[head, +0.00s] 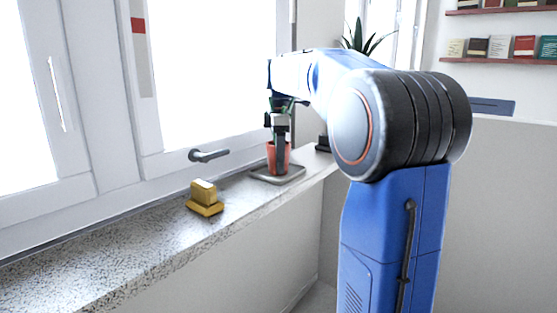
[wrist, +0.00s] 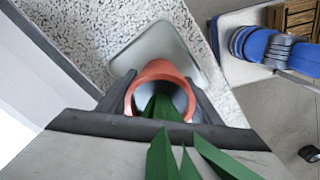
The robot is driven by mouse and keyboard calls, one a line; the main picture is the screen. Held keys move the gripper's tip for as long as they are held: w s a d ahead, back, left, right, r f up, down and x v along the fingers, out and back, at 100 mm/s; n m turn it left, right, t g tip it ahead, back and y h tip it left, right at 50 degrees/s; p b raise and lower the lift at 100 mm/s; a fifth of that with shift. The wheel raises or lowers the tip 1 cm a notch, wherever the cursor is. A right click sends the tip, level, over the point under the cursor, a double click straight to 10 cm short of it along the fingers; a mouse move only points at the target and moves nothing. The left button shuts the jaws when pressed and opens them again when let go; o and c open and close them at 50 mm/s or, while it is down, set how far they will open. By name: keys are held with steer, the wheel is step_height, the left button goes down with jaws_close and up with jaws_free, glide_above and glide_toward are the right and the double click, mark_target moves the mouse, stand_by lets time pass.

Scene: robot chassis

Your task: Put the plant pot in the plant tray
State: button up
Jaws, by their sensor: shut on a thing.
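The plant pot (head: 271,160) is terracotta orange with green leaves and stands roughly upright at the plant tray (head: 291,179), a shallow grey tray on the windowsill. My gripper (head: 280,165) reaches down from above and is shut on the pot, with one dark finger in front of it. In the wrist view the orange pot (wrist: 158,70) sits between the two dark fingers, with the pale tray (wrist: 155,40) below and beyond it. I cannot tell whether the pot's base touches the tray, since the pot hides that spot.
A yellow block-like object (head: 205,199) stands on the speckled windowsill (head: 130,238), left of the tray. The window handle (head: 208,155) juts out behind the sill. A small dark object (head: 323,143) and a second plant (head: 361,40) are farther back. The sill's left part is clear.

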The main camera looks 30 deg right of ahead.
steer(key=o, duration=1.4)
steer(key=shift+f, duration=0.1)
step_height(320, 180, up, 12)
steer(key=shift+r, duration=0.15)
